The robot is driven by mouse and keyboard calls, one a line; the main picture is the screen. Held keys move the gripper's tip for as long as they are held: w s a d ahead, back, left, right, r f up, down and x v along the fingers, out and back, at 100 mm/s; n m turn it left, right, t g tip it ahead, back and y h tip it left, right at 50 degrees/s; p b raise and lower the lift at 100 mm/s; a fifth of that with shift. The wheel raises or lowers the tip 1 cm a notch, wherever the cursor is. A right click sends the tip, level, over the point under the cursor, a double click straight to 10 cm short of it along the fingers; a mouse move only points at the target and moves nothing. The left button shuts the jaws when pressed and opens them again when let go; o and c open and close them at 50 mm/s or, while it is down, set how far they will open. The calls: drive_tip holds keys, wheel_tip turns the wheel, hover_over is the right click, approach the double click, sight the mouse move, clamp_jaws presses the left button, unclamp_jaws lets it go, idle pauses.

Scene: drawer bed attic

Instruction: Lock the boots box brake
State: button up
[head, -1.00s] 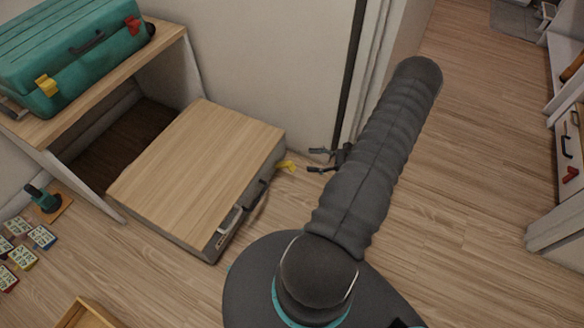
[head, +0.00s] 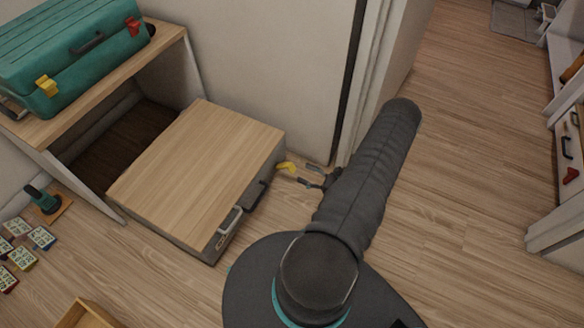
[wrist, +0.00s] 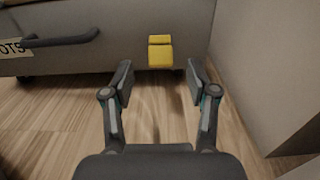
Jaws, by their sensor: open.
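The boots box (head: 197,180) is a low grey drawer with a wooden top, pulled out from under the wooden unit. Its grey front (wrist: 110,55) with a dark handle (wrist: 62,40) and part of a label ending "OTS" (wrist: 12,46) fills the top of the wrist view. The yellow brake tab (wrist: 160,52) is on that front, and it also shows at the box's far corner in the head view (head: 287,167). My gripper (wrist: 158,78) is open and empty, with the yellow tab ahead, between and just above its fingertips. It also shows in the head view (head: 308,176), apart from the tab.
A teal case (head: 75,50) stands on the wooden unit (head: 110,85). A pale wall edge (wrist: 265,70) rises close to the right of my gripper. A green tool (head: 42,198) and several small cards (head: 22,256) lie left. The floor at right is clear.

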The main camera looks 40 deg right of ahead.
sight(292, 168)
drive_tip(key=shift+x, duration=3.1)
clamp_jaws()
